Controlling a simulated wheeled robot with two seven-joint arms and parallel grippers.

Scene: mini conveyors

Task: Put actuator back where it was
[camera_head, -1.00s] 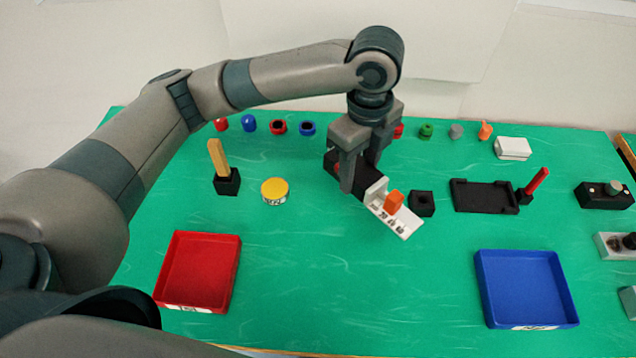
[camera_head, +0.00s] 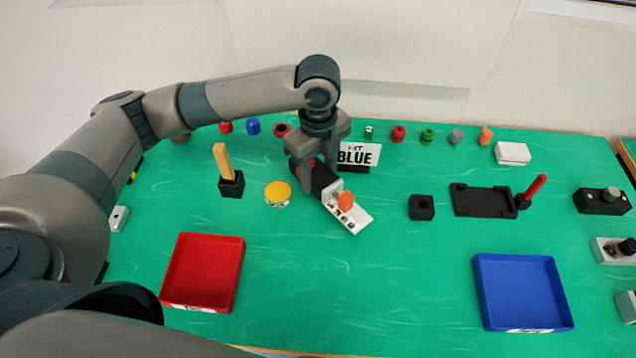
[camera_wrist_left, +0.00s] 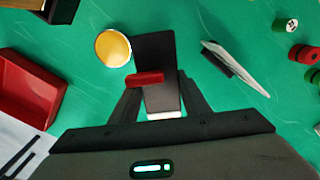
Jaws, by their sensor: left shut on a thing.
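My left gripper (camera_head: 318,183) is shut around the black body, one finger on each side. In the left wrist view the black body (camera_wrist_left: 155,60) lies between the fingers (camera_wrist_left: 160,92), with a red piece across it and a white edge close to the gripper. I cannot tell if it touches the table. My right gripper is not in view.
A black tray (camera_head: 483,212) and small black block (camera_head: 421,208) lie to the right. A yellow-topped disc (camera_head: 278,194) is close left. A "KIT BLUE" sign (camera_head: 358,155) stands just behind. Red (camera_head: 203,270) and blue (camera_head: 523,290) trays are at the front, with clear green mat between.

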